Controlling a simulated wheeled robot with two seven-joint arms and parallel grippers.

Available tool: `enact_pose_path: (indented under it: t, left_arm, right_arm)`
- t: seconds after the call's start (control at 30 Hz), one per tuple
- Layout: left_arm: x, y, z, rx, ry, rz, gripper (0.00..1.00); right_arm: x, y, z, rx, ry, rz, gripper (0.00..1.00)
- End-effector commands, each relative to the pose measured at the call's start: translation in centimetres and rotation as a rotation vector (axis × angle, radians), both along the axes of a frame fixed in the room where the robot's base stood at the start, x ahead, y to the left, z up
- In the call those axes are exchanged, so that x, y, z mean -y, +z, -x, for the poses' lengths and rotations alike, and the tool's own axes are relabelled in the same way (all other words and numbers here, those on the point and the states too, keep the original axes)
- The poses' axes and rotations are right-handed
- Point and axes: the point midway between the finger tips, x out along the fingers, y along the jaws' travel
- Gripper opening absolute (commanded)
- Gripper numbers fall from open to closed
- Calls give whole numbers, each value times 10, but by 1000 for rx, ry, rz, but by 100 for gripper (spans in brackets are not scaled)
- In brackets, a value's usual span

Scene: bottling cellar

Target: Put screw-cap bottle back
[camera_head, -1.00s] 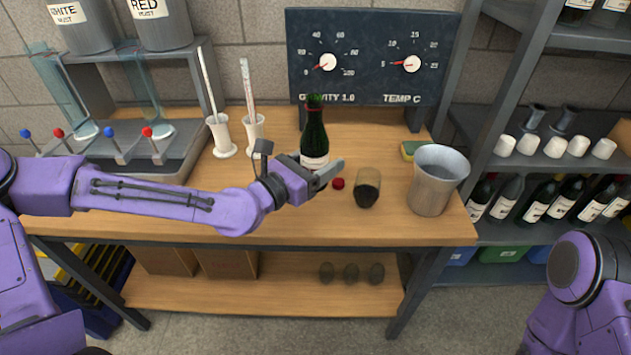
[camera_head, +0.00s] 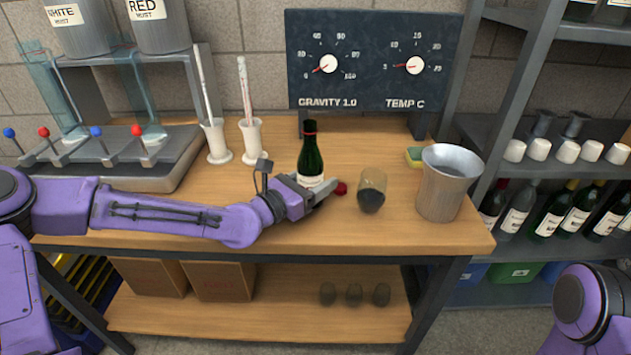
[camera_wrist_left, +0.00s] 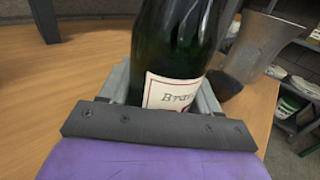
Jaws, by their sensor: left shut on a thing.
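The screw-cap bottle (camera_head: 311,158) is dark green with a pale label and a red band at its neck. It stands upright over the middle of the wooden bench. My left gripper (camera_head: 318,196) is shut around its lower part. In the left wrist view the bottle (camera_wrist_left: 176,45) sits between the two fingers of the left gripper (camera_wrist_left: 165,95), with its label facing the camera. Its base is hidden, so I cannot tell whether it touches the bench. My right gripper is out of view; only part of the right arm shows.
A small red object (camera_head: 341,188) lies right beside the gripper. A glass with dark contents (camera_head: 371,191), a metal bucket (camera_head: 440,190) and a sponge (camera_head: 414,156) stand to the right. Two white cylinders (camera_head: 216,141) with thin instruments stand behind left. A gauge board (camera_head: 345,85) is behind.

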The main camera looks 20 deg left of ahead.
Motion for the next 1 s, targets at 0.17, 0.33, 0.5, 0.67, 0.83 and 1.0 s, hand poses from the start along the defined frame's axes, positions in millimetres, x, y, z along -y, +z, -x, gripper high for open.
enact_pose_path:
  t: [0.17, 0.33, 0.5, 0.67, 0.83, 1.0]
  left_arm:
    - [0, -1, 0, 0, 0, 0, 88]
    - [0, -1, 0, 0, 0, 0, 88]
    - [-4, 3, 5, -1, 2, 2, 88]
    - [-21, 5, 34, 1, 5, 7, 88]
    - [-39, 6, 64, -2, 8, 7, 88]
    - [-50, 8, 86, -3, 6, 7, 88]
  right_arm:
    - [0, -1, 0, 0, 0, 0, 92]
    - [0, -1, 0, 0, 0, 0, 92]
    - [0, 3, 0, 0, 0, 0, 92]
    - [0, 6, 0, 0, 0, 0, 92]
    - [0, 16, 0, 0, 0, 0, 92]
    - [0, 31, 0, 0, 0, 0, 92]
